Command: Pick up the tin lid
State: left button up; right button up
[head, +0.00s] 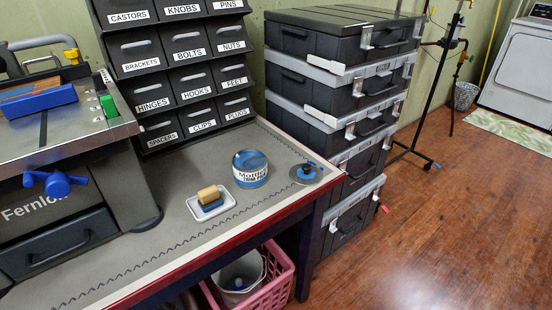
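A round tin (250,172) with a white label and blue top stands on the grey workbench mat, near the bench's right end. A flat round metal disc with a blue knob (306,174) lies just right of the tin, apart from it, near the red front edge; it looks like the tin lid. I cannot tell for sure whether the tin's blue top is its contents or a cover. Neither of my grippers is in view.
A white tray (194,212) with a tan-and-blue block (209,197) sits left of the tin. Labelled drawers (188,95) stand behind, a dark machine (60,205) at left, stacked cases (330,85) at right. A pink basket (284,285) is below. The wooden floor at right is open.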

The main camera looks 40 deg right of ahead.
aim_at(302, 174)
jog(key=z, duration=0.95)
